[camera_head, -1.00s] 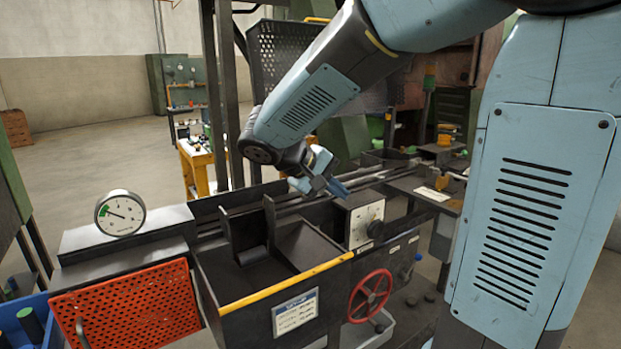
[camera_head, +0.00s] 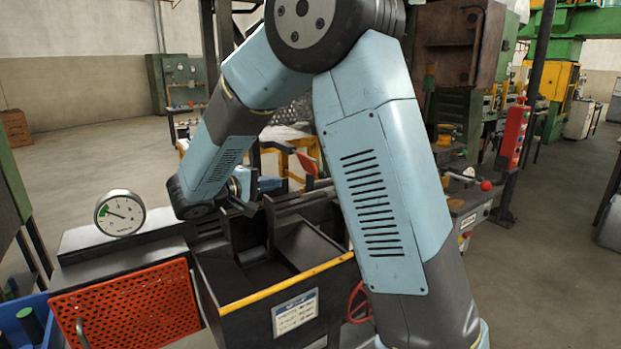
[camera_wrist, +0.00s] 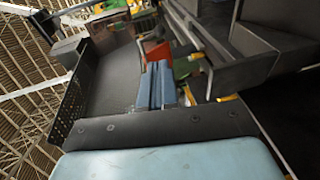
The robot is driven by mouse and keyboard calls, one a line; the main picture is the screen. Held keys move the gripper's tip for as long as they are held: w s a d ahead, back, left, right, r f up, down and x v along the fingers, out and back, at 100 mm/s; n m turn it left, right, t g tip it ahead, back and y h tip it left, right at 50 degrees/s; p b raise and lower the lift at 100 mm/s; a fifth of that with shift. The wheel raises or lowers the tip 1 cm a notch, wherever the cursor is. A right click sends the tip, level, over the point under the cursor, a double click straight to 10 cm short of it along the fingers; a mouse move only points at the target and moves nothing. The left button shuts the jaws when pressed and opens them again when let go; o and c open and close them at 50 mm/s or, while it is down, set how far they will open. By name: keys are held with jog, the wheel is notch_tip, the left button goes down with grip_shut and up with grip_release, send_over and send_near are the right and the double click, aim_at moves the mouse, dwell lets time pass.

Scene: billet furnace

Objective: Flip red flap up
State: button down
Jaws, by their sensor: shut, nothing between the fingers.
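A small red upright piece (camera_head: 308,166) shows behind the machine's dark rails, partly hidden by my arm. I cannot tell for sure that it is the flap. A larger orange-red perforated panel (camera_head: 130,308) with a metal handle hangs on the machine's front at lower left.
A round gauge (camera_head: 120,213) stands on the ledge at left. An open dark bin with a yellow front edge (camera_head: 285,284) is in front of my gripper. A red handwheel (camera_head: 358,302) is partly hidden by my arm. Open floor lies at left.

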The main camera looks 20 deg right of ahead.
aim_at(322, 174)
jog(key=x, duration=1.4)
jog(key=shift+w+d+f, duration=0.15)
jog(key=shift+d+f, duration=0.05)
jog(key=shift+d, duration=0.05)
dwell(0.4)
jog(key=shift+x, duration=0.9)
jog(key=shift+d+r, duration=0.1)
jog(key=shift+d, duration=0.65)
jog(key=shift+w+d+r, duration=0.15)
jog(key=shift+d, duration=0.15)
jog(key=shift+a, duration=0.1)
dwell(0.3)
